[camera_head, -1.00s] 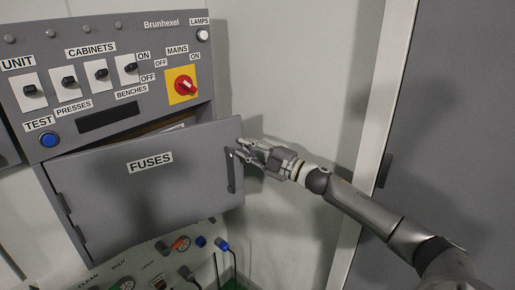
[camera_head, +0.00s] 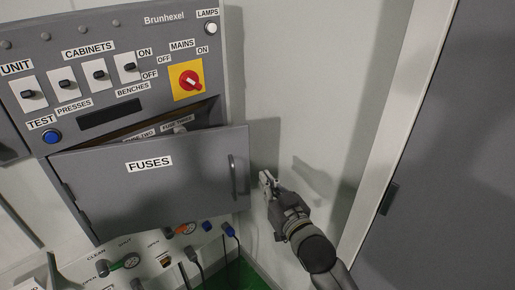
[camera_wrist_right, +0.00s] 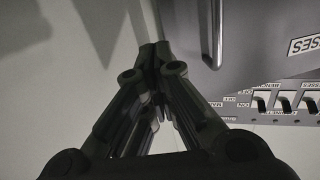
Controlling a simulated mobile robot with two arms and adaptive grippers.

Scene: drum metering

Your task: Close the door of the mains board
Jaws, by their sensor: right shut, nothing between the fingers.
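The grey mains board (camera_head: 185,32) is on the left in the head view. Its door (camera_head: 150,195), labelled FUSES and hinged at its left side, stands partly open. Through the gap above it I see fuse labels (camera_head: 178,120) inside. The door's dark upright handle (camera_head: 233,177) is near its right edge; it also shows in the right wrist view (camera_wrist_right: 213,32). My right gripper (camera_head: 266,178) is shut and empty, just right of the door's free edge and apart from the handle. Its closed fingers show in the right wrist view (camera_wrist_right: 154,60). My left gripper is out of view.
The red MAINS switch (camera_head: 189,82) on its yellow plate sits above the door. A lower panel with plugs and cables (camera_head: 165,245) lies below it. Bare wall (camera_head: 310,130) is right of the board, then a pale frame and a grey door (camera_head: 460,150).

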